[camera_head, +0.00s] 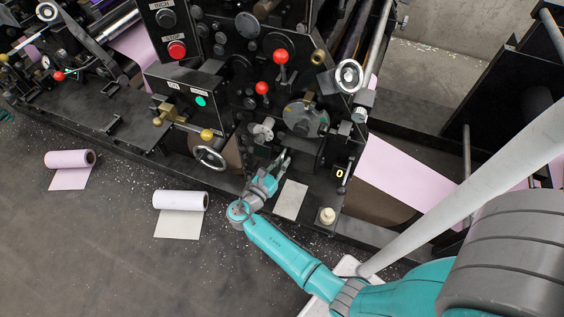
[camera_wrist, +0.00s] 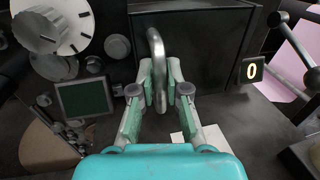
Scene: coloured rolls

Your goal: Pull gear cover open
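The gear cover appears to be the black box-like panel (camera_wrist: 215,40) ahead in the wrist view, with a curved grey metal handle (camera_wrist: 156,48) on it. My gripper (camera_wrist: 160,78) has its two fingers on either side of the handle, which hangs between them. The fingers look apart, and I see no clear squeeze on the handle; whether a finger touches it is unclear. In the head view my gripper (camera_head: 281,162) reaches the lower front of the black machine (camera_head: 215,95); the handle is too small to make out there. The panel looks closed.
A white-marked dial (camera_wrist: 50,30) and a dark green screen (camera_wrist: 84,97) are left of the panel. A "0" counter (camera_wrist: 252,70) and a lever (camera_wrist: 298,45) are right. Pink (camera_head: 70,159) and white (camera_head: 180,200) rolls lie on the open floor at left.

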